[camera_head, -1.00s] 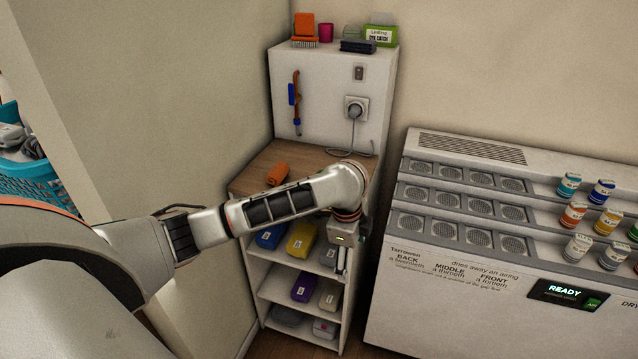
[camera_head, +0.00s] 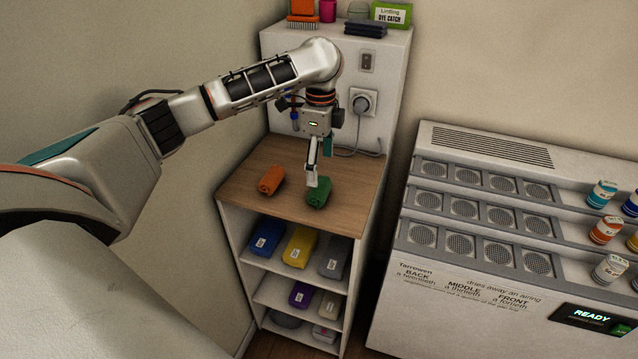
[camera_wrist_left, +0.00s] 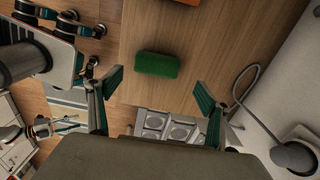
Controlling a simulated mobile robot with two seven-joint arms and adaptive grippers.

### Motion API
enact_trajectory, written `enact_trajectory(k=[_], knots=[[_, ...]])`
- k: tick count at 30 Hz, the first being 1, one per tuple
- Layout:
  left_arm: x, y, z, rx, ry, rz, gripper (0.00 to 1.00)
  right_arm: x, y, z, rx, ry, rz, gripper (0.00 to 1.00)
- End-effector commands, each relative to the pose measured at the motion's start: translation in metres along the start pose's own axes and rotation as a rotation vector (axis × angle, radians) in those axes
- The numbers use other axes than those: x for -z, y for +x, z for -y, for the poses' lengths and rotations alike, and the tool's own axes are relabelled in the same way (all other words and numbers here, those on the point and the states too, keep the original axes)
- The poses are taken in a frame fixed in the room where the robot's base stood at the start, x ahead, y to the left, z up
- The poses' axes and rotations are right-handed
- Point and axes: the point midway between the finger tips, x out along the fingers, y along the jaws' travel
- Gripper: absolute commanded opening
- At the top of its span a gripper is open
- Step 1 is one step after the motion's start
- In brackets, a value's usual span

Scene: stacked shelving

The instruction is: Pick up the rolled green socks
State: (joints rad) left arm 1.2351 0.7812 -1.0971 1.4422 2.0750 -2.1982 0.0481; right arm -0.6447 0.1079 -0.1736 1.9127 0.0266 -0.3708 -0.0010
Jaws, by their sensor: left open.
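The rolled green socks (camera_head: 318,192) lie on the wooden top of the shelf unit, right of an orange roll. In the left wrist view the green socks (camera_wrist_left: 157,65) lie crosswise, ahead of the two fingers and between their lines. My left gripper (camera_head: 313,180) points down over the wooden top, just above or beside the socks. In the wrist view the left gripper (camera_wrist_left: 158,95) is open and empty, with the socks beyond its fingertips. Whether a finger touches the socks cannot be told.
An orange roll (camera_head: 271,180) lies left of the socks on the wooden top (camera_head: 250,200). A plug with a hanging cord (camera_head: 362,103) is on the back panel, behind right. Lower shelves hold several coloured bundles. A white machine (camera_head: 480,260) stands to the right.

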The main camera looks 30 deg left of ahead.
Motion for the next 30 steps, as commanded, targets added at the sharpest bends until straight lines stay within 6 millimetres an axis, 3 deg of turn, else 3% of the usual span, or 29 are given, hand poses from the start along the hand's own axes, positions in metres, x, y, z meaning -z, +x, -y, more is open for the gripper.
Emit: enact_trajectory(k=[8, 18, 27, 30], knots=[[0.001, 0.028, -0.001, -0.003, 0.0, -0.001, 0.78, -0.016, -0.005, -0.002, 0.005, -0.018, 0.026, 0.4], [0.0, 0.072, -0.003, -0.003, -0.001, -0.001, 0.78, -0.011, -0.004, -0.004, 0.001, -0.017, 0.019, 0.4], [0.0, 0.076, -0.003, -0.001, 0.0, -0.001, 0.78, -0.006, -0.002, -0.002, 0.0, -0.007, 0.01, 0.4], [0.0, 0.076, -0.003, -0.001, 0.0, -0.001, 0.55, -0.006, -0.002, -0.002, 0.0, -0.005, 0.009, 0.4]])
